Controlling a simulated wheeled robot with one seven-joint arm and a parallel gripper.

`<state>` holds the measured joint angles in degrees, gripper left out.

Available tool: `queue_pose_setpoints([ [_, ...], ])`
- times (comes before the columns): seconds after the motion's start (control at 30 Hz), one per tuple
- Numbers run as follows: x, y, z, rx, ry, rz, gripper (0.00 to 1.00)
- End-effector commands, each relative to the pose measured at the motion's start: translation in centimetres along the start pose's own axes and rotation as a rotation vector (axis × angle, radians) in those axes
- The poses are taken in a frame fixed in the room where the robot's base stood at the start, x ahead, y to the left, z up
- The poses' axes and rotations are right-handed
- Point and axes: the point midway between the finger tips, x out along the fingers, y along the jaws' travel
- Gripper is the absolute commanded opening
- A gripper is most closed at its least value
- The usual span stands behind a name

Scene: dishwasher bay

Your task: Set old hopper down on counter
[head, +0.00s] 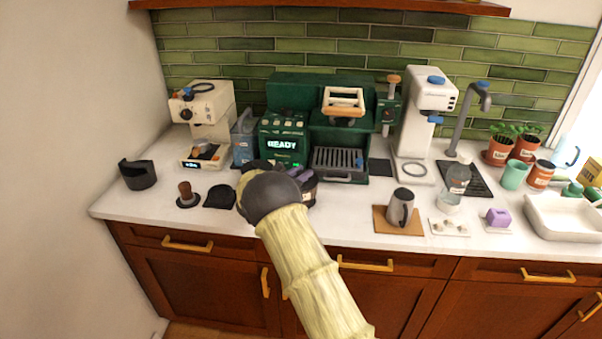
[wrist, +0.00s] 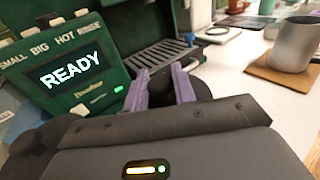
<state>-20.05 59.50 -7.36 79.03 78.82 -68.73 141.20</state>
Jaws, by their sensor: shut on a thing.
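My gripper (wrist: 161,74) has purple fingers and is shut on a dark, rounded thing (wrist: 160,84), which fits the old hopper; its shape is mostly hidden by the fingers and my wrist. In the head view my gripper (head: 297,171) is in front of the green coffee machine. A dark body with a pale patch (head: 310,190) shows beside my wrist there. I cannot tell whether it touches the counter. The white counter (head: 345,222) runs below; it also shows in the wrist view (wrist: 238,68).
The green machine (head: 283,145) stands close behind my gripper. A tamper (head: 187,195) and dark mat (head: 220,197) lie left. A grey pitcher on a board (head: 382,228) stands right, with a clear vessel (head: 448,204) beyond. Bare counter shows between my gripper and the board.

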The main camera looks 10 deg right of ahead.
Motion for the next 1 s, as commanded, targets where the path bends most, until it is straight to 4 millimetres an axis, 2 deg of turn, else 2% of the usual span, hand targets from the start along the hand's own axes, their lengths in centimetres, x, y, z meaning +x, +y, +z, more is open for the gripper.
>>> queue_pose_setpoints([
  [0.03,0.0,0.0,-0.1,-0.002,0.002,0.000,0.30],
  [0.13,0.0,0.0,-0.1,-0.002,0.002,0.000,0.48],
  [0.43,-0.1,0.0,-0.1,-0.001,0.001,0.000,0.48],
  [0.57,-0.9,0.1,-0.1,0.000,0.002,0.002,0.48],
  [0.67,-2.1,0.0,-0.2,0.000,0.001,0.001,0.48],
  [1.0,-8.7,0.1,-0.3,0.000,0.002,0.003,0.48],
])
